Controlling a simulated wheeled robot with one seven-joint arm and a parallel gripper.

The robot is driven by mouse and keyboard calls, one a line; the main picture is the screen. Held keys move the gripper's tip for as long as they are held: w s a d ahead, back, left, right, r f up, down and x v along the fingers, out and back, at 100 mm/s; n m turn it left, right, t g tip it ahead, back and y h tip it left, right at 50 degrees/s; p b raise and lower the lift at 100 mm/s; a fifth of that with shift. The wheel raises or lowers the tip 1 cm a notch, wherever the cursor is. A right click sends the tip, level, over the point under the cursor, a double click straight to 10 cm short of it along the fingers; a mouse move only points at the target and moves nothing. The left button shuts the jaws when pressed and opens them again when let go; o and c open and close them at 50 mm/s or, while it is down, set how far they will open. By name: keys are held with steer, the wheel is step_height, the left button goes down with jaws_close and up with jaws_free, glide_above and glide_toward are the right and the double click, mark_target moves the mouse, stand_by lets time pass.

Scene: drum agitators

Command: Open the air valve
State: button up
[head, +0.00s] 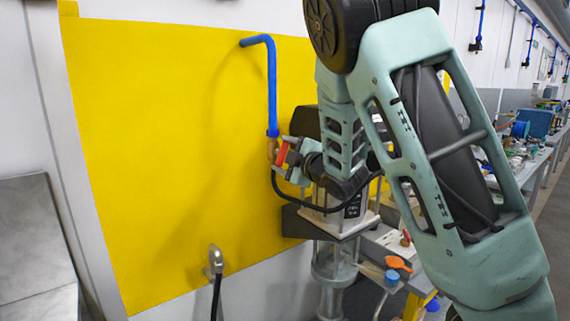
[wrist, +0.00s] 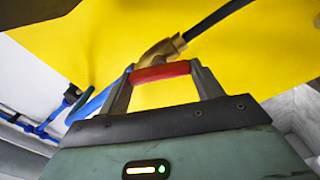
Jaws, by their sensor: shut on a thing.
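The air valve is a brass fitting (head: 272,147) at the lower end of a bent blue pipe (head: 272,90) in front of the yellow wall panel. Its red handle (head: 283,152) is beside the brass body. My gripper (head: 291,160) is at the valve from the right. In the wrist view, my gripper (wrist: 163,74) has one finger at each end of the red handle (wrist: 160,72) and is shut on it. The brass body (wrist: 160,50) shows just behind the handle. The handle's exact angle to the pipe is hard to tell.
A black hose (wrist: 215,20) runs from the brass fitting and curves below my gripper. A metal wall fitting (head: 215,260) with a black cable sits lower on the yellow panel (head: 150,130). A cluttered workbench (head: 510,150) stands at the right. The panel left of the pipe is clear.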

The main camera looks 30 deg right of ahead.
steer(key=n+b, duration=0.1)
steer(key=n, duration=0.1)
steer(key=n+b, duration=0.1)
steer(key=n, duration=0.1)
steer(key=shift+f+n+b, duration=0.2)
steer(key=shift+n+b, duration=0.1)
steer(key=shift+b, duration=0.1)
stand_by(0.4)
steer(key=o, duration=1)
